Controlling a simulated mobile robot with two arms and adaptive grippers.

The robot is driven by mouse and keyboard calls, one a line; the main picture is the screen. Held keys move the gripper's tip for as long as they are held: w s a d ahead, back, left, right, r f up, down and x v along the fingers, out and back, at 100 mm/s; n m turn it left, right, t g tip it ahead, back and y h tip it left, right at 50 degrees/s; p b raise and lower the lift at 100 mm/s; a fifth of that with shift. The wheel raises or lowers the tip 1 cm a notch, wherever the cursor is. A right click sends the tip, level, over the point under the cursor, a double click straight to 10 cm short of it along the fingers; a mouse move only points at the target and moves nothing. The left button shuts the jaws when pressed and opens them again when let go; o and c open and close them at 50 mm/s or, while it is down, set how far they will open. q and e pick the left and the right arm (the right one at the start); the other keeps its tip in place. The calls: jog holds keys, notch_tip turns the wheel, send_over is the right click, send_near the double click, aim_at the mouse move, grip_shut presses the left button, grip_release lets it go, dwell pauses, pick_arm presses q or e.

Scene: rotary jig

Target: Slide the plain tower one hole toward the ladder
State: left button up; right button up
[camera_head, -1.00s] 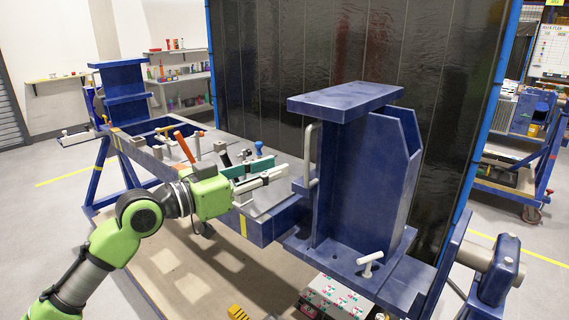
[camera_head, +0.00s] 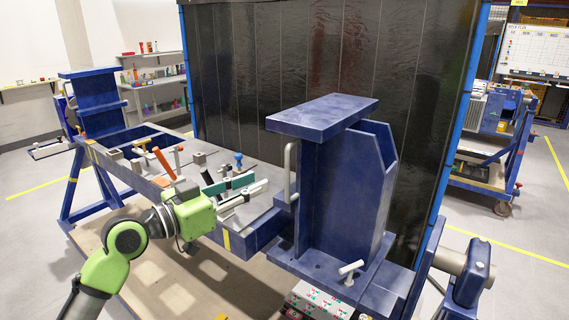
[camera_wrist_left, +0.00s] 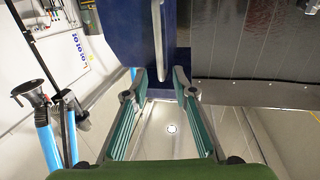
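A large blue tower (camera_head: 330,200) with a flat top plate stands on the near right end of the jig beam. A pale bar handle (camera_head: 290,168) is on its left face. A pale T-handled pin (camera_head: 350,270) stands in its foot plate. A second blue tower (camera_head: 97,105) with a middle shelf stands at the far left end. I cannot tell a ladder. My left gripper (camera_head: 262,184) is open and empty, just left of the handle. In the left wrist view its fingers (camera_wrist_left: 163,74) are apart, with the handle (camera_wrist_left: 156,38) ahead between them. My right gripper is out of view.
Several clamps and tools, one with an orange handle (camera_head: 163,163), are on the jig beam (camera_head: 240,238). A dark panel (camera_head: 400,90) in a blue frame stands behind. A patterned box (camera_head: 318,300) is below the near tower.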

pick_arm(q)
jog(key=shift+p+x, duration=1.7)
jog(key=shift+x, duration=3.75)
jog(key=shift+c, duration=0.3)
grip_shut()
